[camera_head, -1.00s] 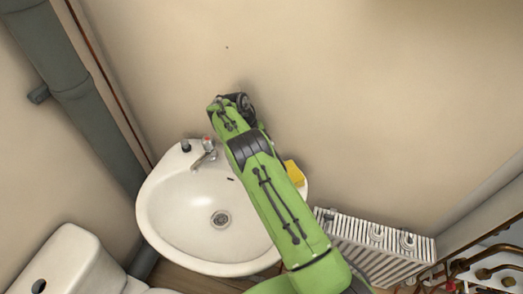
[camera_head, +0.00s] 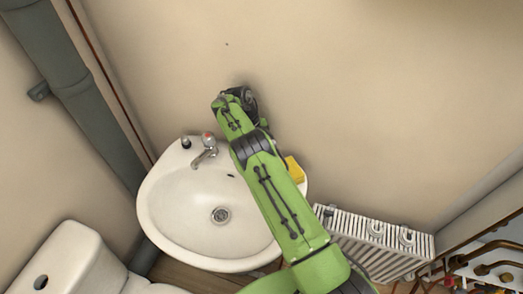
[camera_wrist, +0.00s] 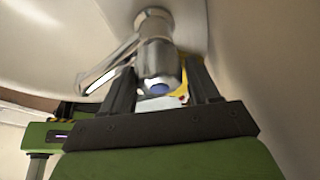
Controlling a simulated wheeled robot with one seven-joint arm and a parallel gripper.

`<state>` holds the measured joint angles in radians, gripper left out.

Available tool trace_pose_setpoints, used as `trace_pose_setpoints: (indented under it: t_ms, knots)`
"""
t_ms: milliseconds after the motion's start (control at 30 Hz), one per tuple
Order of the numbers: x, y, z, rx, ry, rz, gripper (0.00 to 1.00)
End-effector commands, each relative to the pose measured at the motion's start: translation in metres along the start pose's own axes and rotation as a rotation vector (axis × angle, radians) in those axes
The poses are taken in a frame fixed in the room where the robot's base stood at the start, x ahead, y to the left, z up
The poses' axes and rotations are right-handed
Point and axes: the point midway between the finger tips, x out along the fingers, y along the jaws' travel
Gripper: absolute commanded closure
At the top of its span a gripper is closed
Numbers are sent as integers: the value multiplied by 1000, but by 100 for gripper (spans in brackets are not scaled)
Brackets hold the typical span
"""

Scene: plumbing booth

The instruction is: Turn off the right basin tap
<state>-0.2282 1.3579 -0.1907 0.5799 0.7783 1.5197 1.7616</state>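The white basin (camera_head: 165,215) is fixed to the wall. Its left tap (camera_head: 206,147), chrome with a red mark on top, is in plain view in the head view. The right tap is hidden behind my arm there. In the wrist view a chrome tap (camera_wrist: 157,58) with a blue mark on its end shows close up, its spout reaching to the left. My gripper (camera_wrist: 162,80) has its two dark fingers apart, one on each side of the blue-marked tap head. I see no clear contact with either finger. In the head view the fingers are hidden by my arm.
A yellow sponge (camera_head: 294,170) lies on the basin's right rim, close to my arm. A small dark object (camera_head: 186,142) stands left of the left tap. A radiator (camera_head: 370,240) is to the right, a toilet (camera_head: 75,262) to the lower left. The wall (camera_head: 380,90) lies close behind the taps.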

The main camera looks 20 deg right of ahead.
Motion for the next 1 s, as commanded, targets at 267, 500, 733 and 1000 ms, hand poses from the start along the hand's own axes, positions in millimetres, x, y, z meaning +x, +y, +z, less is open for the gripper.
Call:
trace_pose_setpoints:
  t_ms: [267, 500, 733, 1000]
  knots:
    - [0, 0, 0, -4, -1, 0, 24]
    - [-21, -1, 1, -4, -5, -5, 24]
    - [-65, 0, 0, -5, -5, 2, 24]
    - [-76, 0, 0, -2, -2, 0, 24]
